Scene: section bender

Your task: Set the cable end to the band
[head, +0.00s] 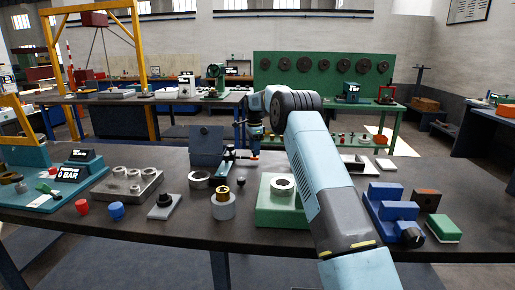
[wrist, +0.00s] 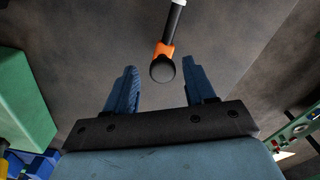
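In the wrist view a black rod-like cable end (wrist: 163,69) reaches in from the top, with a round dark tip. An orange band (wrist: 165,50) sits around it just behind the tip, and a white part (wrist: 178,3) shows at the top edge. My gripper (wrist: 160,66) is open, with one blue finger on each side of the round tip and visible gaps to both. Nothing is held. In the head view my gripper is small above the bench, near a dark piece with an orange spot (head: 255,157); my arm hides part of this area.
The dark bench (head: 290,240) holds a green block (head: 275,215) with a ring, a grey cylinder with a brass top (head: 222,205), and a dark upright plate (head: 207,146). Blue blocks (head: 393,210) stand right of my arm. A teal gauge stand (head: 70,185) is at left.

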